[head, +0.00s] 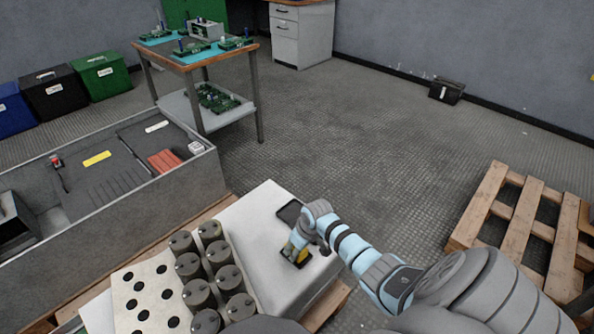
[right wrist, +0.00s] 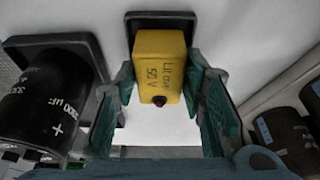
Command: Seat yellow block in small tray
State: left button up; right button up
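The yellow block (right wrist: 160,60), with dark printing and a small red knob at its end, shows in the right wrist view between my right gripper's fingers (right wrist: 160,75). Both fingertips lie close against its sides. The small tray (right wrist: 128,24) is black; its rim shows behind and beside the block's far end. I cannot tell whether the block rests on its floor. In the head view, my right gripper (head: 296,250) is low over the white surface (head: 258,232), with a bit of the yellow block (head: 303,257) showing. My left gripper is not in view.
A black capacitor (right wrist: 45,105) stands in another tray left in the right wrist view. Several grey cylinders (head: 196,292) stand left of the gripper in the head view. A grey bin (head: 125,205) is left, a wooden pallet (head: 520,215) right.

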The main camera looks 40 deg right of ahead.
jog(key=o, duration=0.3)
jog(key=shift+o, duration=0.2)
